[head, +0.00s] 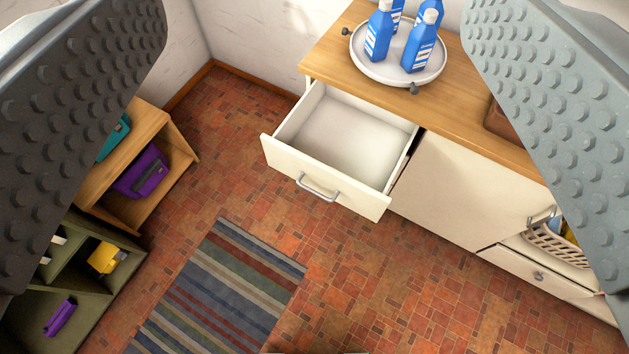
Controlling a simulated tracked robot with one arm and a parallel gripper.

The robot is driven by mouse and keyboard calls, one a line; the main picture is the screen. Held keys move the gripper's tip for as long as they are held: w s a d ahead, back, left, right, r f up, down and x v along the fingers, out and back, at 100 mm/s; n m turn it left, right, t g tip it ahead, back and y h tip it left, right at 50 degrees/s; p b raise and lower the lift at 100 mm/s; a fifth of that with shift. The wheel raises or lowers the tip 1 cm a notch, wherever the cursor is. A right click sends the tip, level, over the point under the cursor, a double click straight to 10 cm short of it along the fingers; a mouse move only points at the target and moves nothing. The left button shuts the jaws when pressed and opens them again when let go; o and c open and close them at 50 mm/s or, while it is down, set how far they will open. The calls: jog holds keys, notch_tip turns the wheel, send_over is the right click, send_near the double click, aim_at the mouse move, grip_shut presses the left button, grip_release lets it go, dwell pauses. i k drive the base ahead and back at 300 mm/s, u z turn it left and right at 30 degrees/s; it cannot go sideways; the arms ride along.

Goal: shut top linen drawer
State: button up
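The white drawer (318,180) stands pulled out from the upper left of the cream cabinet (455,190). Its inside looks empty, and a curved metal handle (318,188) is on its front. I cannot tell from a label whether it is the linen drawer. My gripper (315,130) is open, with one grey studded finger at each side of the picture. Nothing is between the fingers. The gripper appears above and apart from the drawer.
A round white tray (365,66) with blue bottles (421,42) sits on the wooden top. A basket (548,244) is at the right above another handled front (540,268). Open shelves (150,125) stand at the left. A striped rug (215,290) lies on the brick floor.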

aim_at(340, 147)
jog(key=u, duration=1.45)
jog(key=k, duration=1.1)
jog(key=z, duration=0.75)
jog(key=i, duration=1)
jog(key=u, duration=0.05)
